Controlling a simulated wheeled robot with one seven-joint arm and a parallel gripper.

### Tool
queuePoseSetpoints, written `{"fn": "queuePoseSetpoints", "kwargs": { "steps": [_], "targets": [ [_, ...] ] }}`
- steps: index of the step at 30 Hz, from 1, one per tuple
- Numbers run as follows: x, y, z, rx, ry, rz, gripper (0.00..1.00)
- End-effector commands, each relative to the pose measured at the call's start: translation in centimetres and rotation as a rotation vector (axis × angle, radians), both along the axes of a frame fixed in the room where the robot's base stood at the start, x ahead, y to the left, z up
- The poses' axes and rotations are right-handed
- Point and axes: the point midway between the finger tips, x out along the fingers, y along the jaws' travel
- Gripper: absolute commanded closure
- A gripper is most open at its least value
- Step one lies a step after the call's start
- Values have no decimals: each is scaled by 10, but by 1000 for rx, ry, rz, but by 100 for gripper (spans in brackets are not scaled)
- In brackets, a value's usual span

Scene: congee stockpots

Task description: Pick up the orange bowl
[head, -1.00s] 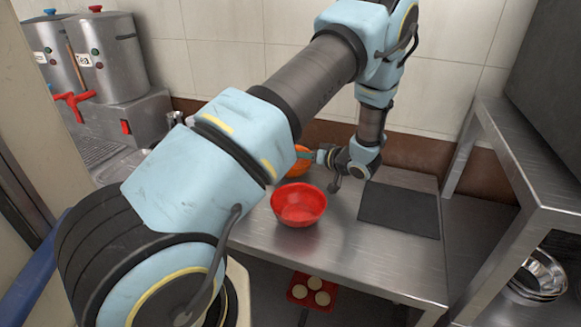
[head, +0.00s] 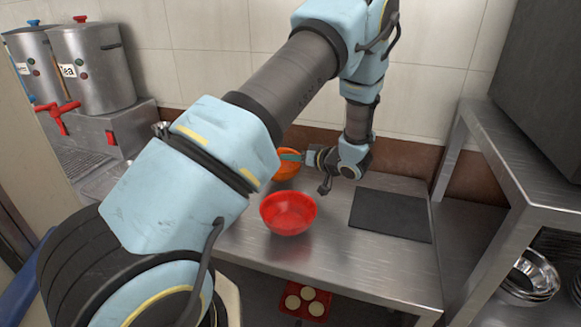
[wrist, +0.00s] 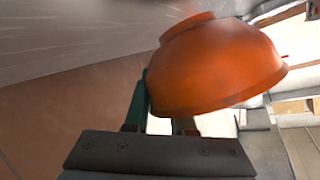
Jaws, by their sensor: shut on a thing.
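The orange bowl (head: 287,167) is near the back of the steel table in the head view, partly hidden by my arm. In the wrist view the orange bowl (wrist: 220,65) fills the upper middle, its rim slanting and its base toward the top. My gripper (head: 297,156) reaches it from the right in the head view and is shut on its rim. In the wrist view one green finger of my gripper (wrist: 160,108) shows beside the bowl, and the other is partly hidden behind it. I cannot tell whether the bowl is clear of the table.
A red bowl (head: 288,213) stands on the steel table (head: 330,250) in front of the orange one. A dark mat (head: 390,215) lies to the right. Tea urns (head: 88,60) stand at the left, and a metal shelf (head: 510,150) rises at the right. A red tray (head: 306,301) is below the table.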

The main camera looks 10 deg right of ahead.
Motion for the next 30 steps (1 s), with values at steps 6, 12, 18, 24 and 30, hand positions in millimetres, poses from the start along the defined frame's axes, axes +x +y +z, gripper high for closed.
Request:
{"fn": "queuePoseSetpoints", "kwargs": {
  "steps": [6, 12, 18, 24, 30],
  "targets": [
    [1, 0, 51, -5, -6, 2, 100],
    [1, 0, 90, -4, -5, 1, 100],
    [-32, 17, 92, 2, 0, -2, 100],
    [-79, 43, 91, 2, 0, -2, 100],
    [-127, 69, 92, 0, -1, -3, 100]
  ]
}}
